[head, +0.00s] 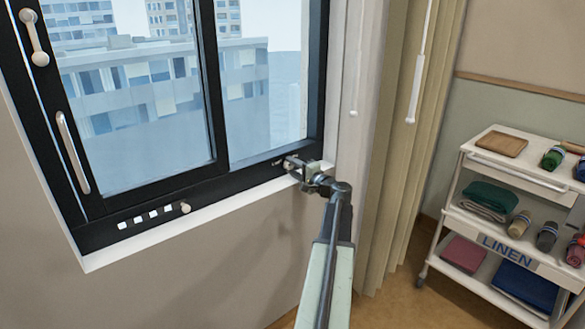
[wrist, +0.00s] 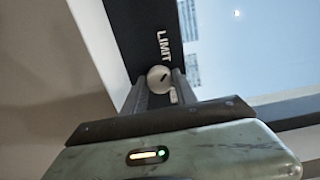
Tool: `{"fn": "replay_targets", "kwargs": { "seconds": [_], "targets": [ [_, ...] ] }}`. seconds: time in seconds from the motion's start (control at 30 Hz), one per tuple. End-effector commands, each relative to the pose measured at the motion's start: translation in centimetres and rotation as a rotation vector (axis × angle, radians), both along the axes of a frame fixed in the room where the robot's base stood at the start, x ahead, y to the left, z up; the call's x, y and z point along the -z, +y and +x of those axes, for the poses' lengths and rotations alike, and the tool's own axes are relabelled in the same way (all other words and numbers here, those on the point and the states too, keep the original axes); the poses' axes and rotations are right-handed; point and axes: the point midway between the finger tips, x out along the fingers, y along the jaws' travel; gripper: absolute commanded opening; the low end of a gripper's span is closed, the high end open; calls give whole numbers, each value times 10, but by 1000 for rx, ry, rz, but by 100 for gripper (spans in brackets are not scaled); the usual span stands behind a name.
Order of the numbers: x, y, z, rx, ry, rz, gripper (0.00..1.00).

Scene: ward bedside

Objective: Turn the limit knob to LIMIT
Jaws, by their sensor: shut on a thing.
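The limit knob (wrist: 158,77) is a small round pale knob on the black window frame. A short dark mark shows on its face, lying at a slant, neither straight along nor straight across the frame. The white word LIMIT (wrist: 164,48) is printed beyond the knob. A second white marking (wrist: 173,96) beside the knob is partly hidden by a finger. My gripper (wrist: 158,88) is shut on the knob, one finger on each side. In the head view my gripper (head: 292,163) is at the lower right of the window frame and covers most of the knob.
The sliding window has a white handle (head: 72,152), an upper lever (head: 34,38) and another small knob (head: 185,208) near several white squares. A white cord pull (head: 415,90) and beige curtain (head: 400,190) hang right of my arm. A linen trolley (head: 515,170) stands farther right.

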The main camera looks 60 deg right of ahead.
Motion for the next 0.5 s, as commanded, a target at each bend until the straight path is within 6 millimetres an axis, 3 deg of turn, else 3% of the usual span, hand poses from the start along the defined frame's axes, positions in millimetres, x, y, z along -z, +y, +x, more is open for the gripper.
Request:
{"fn": "replay_targets", "kwargs": {
  "seconds": [0.1,0.13,0.2,0.5],
  "targets": [
    [1,1,0,-2,4,-2,0],
    [1,1,0,-2,4,-2,39],
    [1,1,0,-2,4,-1,56],
    [0,1,-2,1,1,0,56]
  ]
}}
